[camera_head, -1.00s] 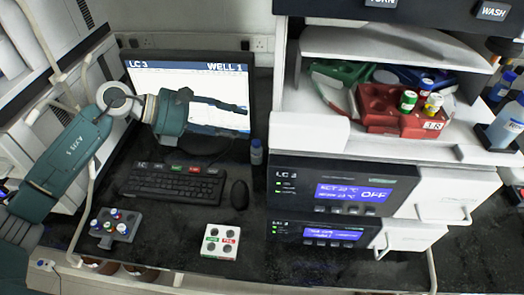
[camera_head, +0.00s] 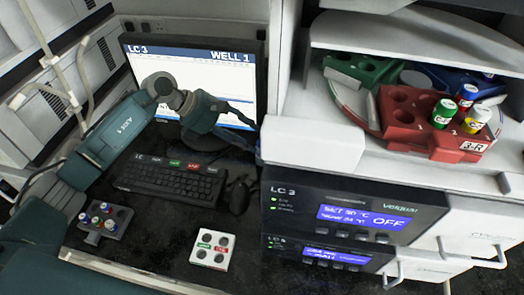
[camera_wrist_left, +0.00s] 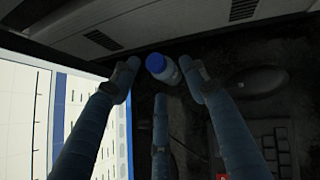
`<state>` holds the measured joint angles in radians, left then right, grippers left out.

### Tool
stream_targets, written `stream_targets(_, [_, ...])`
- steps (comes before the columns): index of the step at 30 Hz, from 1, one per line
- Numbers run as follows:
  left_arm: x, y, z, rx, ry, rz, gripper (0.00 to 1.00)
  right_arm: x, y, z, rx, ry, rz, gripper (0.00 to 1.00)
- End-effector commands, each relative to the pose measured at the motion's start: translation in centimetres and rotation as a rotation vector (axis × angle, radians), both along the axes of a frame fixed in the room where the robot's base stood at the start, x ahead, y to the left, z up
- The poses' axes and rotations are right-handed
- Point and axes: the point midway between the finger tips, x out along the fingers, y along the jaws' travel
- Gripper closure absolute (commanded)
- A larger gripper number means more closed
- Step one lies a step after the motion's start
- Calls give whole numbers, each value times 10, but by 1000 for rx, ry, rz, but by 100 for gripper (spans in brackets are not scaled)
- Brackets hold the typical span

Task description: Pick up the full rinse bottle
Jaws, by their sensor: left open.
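A small bottle with a blue cap (camera_wrist_left: 156,62) and a pale body (camera_wrist_left: 171,75) shows in the left wrist view, standing on the dark bench. Its fill level and label cannot be read. My left gripper (camera_wrist_left: 162,78) is open, with fingers on both sides of the bottle in that view and one finger below it. I cannot tell whether any finger touches it. In the head view my left gripper (camera_head: 250,130) reaches past the monitor toward the instrument's left side. The bottle is almost wholly hidden there. My right gripper is not in view.
The monitor (camera_head: 165,62) stands close behind my left arm. The keyboard (camera_head: 168,188) and mouse (camera_head: 238,195) lie in front. A white vial block (camera_head: 212,249) and a grey vial rack (camera_head: 103,222) sit nearer. The LC 3 instrument (camera_head: 350,213) bounds the right side.

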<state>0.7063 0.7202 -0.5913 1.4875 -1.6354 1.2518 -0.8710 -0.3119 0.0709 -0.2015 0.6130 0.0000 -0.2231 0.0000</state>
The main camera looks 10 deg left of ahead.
Motion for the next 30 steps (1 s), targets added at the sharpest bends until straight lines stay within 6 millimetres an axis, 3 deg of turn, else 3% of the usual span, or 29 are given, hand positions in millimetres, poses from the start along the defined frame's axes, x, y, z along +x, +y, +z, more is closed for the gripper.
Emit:
stream_targets(7, [11, -21, -22, -1, 1, -1, 55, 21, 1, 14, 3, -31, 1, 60])
stream_targets(15, [12, -22, -25, 0, 1, -1, 55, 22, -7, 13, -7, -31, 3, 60])
stream_targets(20, [12, -22, -25, 0, 1, -1, 85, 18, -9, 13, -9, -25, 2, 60])
stream_targets(30, [12, -22, -23, -2, -1, -1, 86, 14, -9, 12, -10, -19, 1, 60])
